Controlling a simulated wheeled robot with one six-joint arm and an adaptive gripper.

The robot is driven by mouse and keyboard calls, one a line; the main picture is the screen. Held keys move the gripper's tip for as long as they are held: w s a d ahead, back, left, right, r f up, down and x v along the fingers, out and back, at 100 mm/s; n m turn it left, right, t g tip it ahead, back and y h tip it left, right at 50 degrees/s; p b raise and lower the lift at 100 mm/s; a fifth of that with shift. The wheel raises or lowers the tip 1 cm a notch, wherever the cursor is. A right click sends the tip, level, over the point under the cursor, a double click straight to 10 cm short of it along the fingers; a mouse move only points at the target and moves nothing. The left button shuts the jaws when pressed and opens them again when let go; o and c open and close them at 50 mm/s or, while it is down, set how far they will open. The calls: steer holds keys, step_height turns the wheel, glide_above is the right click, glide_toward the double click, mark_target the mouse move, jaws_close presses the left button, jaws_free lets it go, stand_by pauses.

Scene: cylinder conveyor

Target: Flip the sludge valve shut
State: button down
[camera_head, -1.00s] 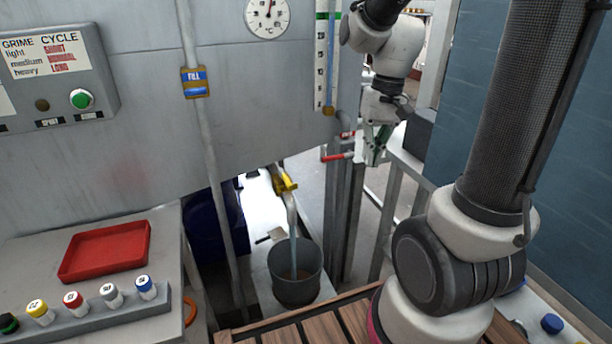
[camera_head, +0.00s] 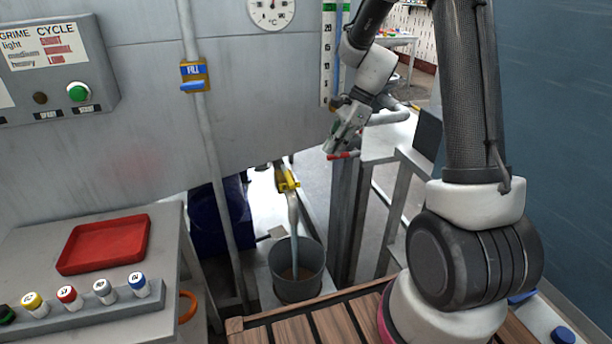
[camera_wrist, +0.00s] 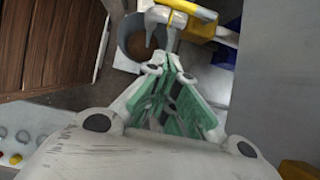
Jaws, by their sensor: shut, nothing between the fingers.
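The sludge valve has a yellow handle (camera_head: 287,178) on a spout below the grey tank. A pale stream (camera_head: 293,220) falls from it into a grey bucket (camera_head: 297,283) holding brown contents. My gripper (camera_head: 335,146) is shut and empty, to the right of and above the yellow handle, apart from it. In the wrist view, my green-padded fingers (camera_wrist: 172,68) are together, below the yellow handle (camera_wrist: 187,9) in the picture. The bucket (camera_wrist: 128,50) also shows there, to the upper left of the fingers.
A red handle (camera_head: 342,156) lies close by my gripper. A vertical pipe (camera_head: 215,160) with a blue FILL handle (camera_head: 193,86) runs left of the valve. A red tray (camera_head: 104,246) and several small bottles stand on the left table. Wooden slats (camera_head: 320,322) lie in front.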

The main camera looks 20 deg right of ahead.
mark_target(288, 177)
steer(key=a+f, duration=0.8)
steer(key=shift+a, duration=0.2)
steer(key=shift+f, duration=0.1)
stand_by(0.3)
steer(key=shift+a, duration=0.1)
steer(key=shift+s+a+m, duration=0.15)
steer(key=shift+m, duration=0.25)
